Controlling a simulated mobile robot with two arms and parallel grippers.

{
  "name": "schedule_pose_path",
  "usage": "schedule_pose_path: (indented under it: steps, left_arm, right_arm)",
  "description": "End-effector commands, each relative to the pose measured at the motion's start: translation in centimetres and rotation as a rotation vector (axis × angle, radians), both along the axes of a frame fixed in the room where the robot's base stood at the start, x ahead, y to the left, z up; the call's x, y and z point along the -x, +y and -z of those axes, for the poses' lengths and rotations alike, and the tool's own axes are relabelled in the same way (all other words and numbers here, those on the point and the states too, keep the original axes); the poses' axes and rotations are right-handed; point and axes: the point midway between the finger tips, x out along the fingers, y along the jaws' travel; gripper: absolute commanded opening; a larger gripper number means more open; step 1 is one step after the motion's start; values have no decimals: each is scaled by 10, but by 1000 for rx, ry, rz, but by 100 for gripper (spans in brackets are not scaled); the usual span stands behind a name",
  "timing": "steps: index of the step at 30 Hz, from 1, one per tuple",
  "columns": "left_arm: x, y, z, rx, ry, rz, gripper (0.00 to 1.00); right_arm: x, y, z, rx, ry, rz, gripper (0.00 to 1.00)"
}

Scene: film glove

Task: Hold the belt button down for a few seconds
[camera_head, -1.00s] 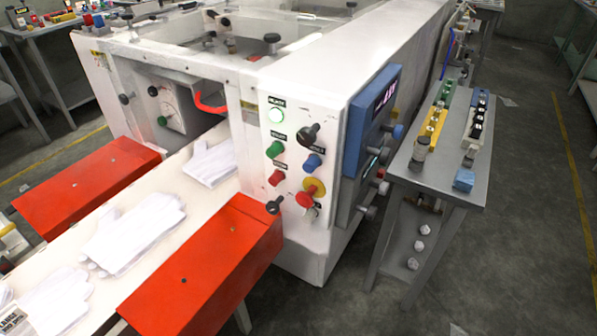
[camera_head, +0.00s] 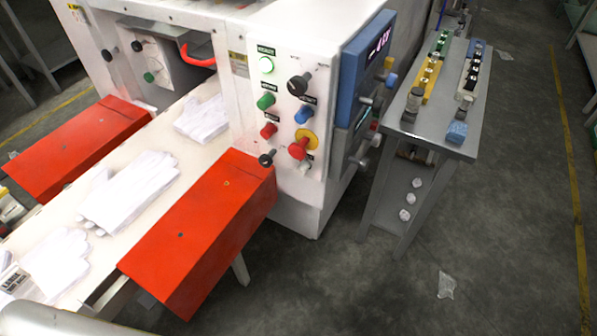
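The control panel (camera_head: 285,110) is on the white machine's front face. It carries a lit green-white lamp (camera_head: 266,65), a green button (camera_head: 265,101), a red button (camera_head: 268,131), a blue button (camera_head: 304,115), a black knob (camera_head: 299,84), a lower black knob (camera_head: 267,159) and a red mushroom button on a yellow ring (camera_head: 299,149). The labels are too small to read, so I cannot tell which one is the belt button. Nothing touches the panel. Neither of my grippers is in view.
White gloves (camera_head: 130,190) lie on the pale belt (camera_head: 185,160) between two red guards (camera_head: 205,235). A blue screen box (camera_head: 365,65) juts out right of the panel. A grey side table (camera_head: 460,140) stands farther right. The floor in front is clear except for a scrap (camera_head: 446,285).

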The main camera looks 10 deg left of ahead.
Motion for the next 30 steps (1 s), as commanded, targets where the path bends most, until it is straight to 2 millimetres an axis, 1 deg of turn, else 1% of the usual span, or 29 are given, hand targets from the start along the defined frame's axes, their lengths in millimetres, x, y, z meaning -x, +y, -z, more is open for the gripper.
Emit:
schedule_pose_path:
  steps: [1,6,9,30]
  left_arm:
    - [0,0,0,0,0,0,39]
    - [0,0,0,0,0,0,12]
    - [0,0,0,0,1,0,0]
    - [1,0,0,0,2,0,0]
  right_arm:
    - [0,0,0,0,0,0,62]
    - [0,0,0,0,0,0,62]
    - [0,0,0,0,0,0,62]
    - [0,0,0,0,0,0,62]
